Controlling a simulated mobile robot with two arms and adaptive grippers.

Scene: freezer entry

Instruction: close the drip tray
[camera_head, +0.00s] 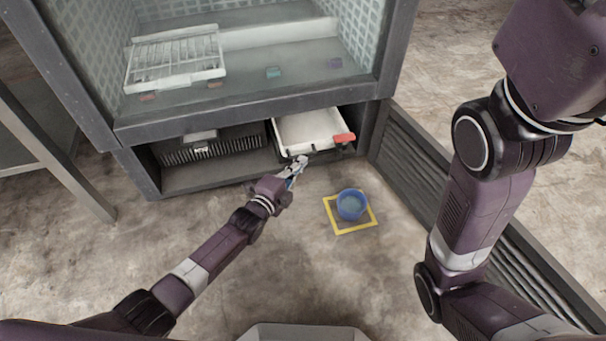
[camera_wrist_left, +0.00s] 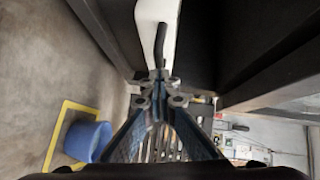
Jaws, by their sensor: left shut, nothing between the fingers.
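The drip tray (camera_head: 308,130) is a white, shallow tray in the low bay under the freezer cabinet, at the right of a dark vented unit. In the head view it sits partly pulled out, with a red piece (camera_head: 344,138) at its right front. My left gripper (camera_head: 300,161) is shut and empty at the tray's front edge. In the left wrist view, the closed fingertips (camera_wrist_left: 160,76) are close to the dark handle (camera_wrist_left: 161,42) on the white tray front (camera_wrist_left: 146,14). I cannot tell whether they touch. My right gripper is out of view.
A blue bucket (camera_head: 351,204) stands on a yellow floor square (camera_head: 333,228) right of my left gripper. A dark slatted panel (camera_head: 412,157) stands at the right of the bay. The cabinet holds a white rack (camera_head: 174,60) and small coloured pieces. Floor left of my arm is clear.

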